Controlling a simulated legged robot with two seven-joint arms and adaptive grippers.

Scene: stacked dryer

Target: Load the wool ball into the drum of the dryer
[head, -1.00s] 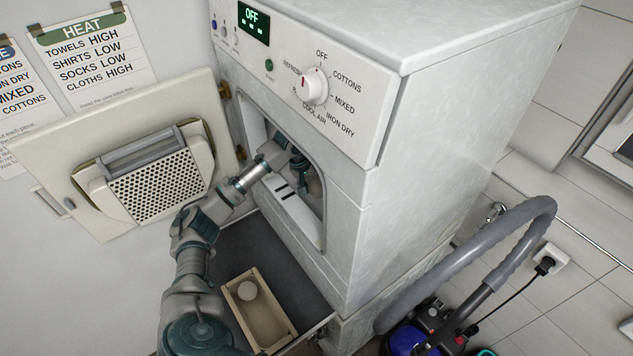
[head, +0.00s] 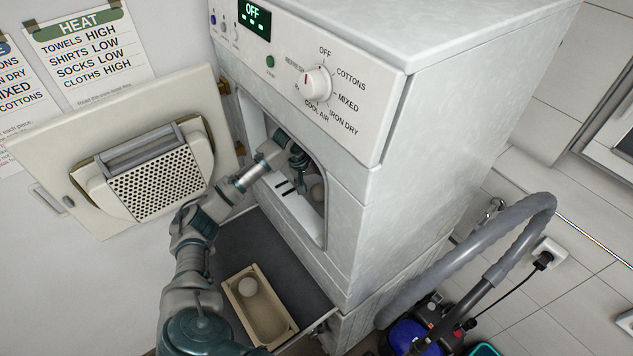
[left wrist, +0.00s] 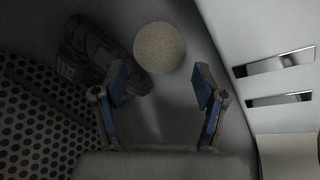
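The dryer (head: 385,200) stands with its door (head: 120,115) swung open to the left. My left arm reaches through the opening, and my left gripper (head: 300,163) is inside the drum. A pale wool ball (head: 317,191) shows in the drum just beyond the gripper. In the left wrist view this ball (left wrist: 160,47) lies past the fingertips, and my left gripper (left wrist: 160,82) is open with nothing between its fingers. My right gripper is not in view.
A dark, cloth-like item (left wrist: 85,50) lies left of the ball inside the drum. The drum's perforated wall (left wrist: 35,115) is at the left. A vacuum cleaner with a thick grey hose (head: 470,245) stands right of the dryer. The control panel display (head: 253,17) reads OFF.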

